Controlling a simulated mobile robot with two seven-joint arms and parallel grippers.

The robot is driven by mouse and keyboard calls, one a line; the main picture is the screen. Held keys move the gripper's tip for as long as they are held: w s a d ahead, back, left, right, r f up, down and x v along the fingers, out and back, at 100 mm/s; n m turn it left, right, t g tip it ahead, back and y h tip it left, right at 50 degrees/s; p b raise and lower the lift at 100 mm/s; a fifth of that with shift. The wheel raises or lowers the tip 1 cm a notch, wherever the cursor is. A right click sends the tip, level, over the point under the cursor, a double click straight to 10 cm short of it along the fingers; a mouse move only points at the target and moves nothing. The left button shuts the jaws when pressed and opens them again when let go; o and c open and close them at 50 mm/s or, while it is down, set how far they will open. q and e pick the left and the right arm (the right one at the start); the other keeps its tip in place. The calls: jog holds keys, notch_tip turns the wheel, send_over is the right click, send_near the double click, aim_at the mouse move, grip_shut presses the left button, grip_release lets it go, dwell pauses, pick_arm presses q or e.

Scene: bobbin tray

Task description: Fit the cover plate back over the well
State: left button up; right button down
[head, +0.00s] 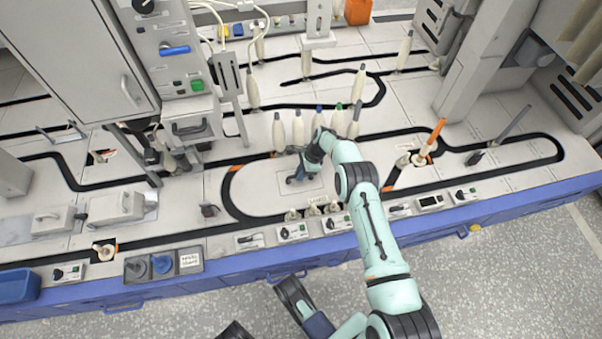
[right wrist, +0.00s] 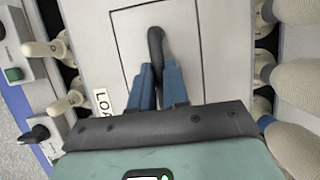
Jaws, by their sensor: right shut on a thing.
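The cover plate (head: 286,188) is a pale square with a thin dark outline, lying in the bench top inside the black track loop in the head view. In the right wrist view the plate (right wrist: 130,45) fills the upper middle, with a black bar handle (right wrist: 155,38) standing on it. My right gripper (head: 301,174) is shut on this handle, its blue fingers (right wrist: 158,85) on both sides of it. The well is hidden under the plate, and I cannot tell whether the plate sits flush. My left gripper is not identifiable in view.
Several pale bobbins (head: 298,128) stand just behind the plate, close to my right gripper. Short pegs (head: 313,209) and switch boxes (head: 293,232) line the front side. A grey cabinet (head: 80,62) rises at the left.

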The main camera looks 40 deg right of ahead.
jog(key=shift+r, duration=0.1)
jog(key=c, duration=1.1)
grip_release()
pick_arm(q)
jog(key=w+r+t+p, duration=0.2)
jog(key=w+r+p, duration=0.1)
jog(key=w, duration=0.3)
jog(key=shift+d, duration=0.35)
pick_arm(e)
jog(key=v, duration=1.2)
pick_arm(q)
jog(key=shift+r, duration=0.1)
pick_arm(e)
jog(key=shift+s, duration=0.1)
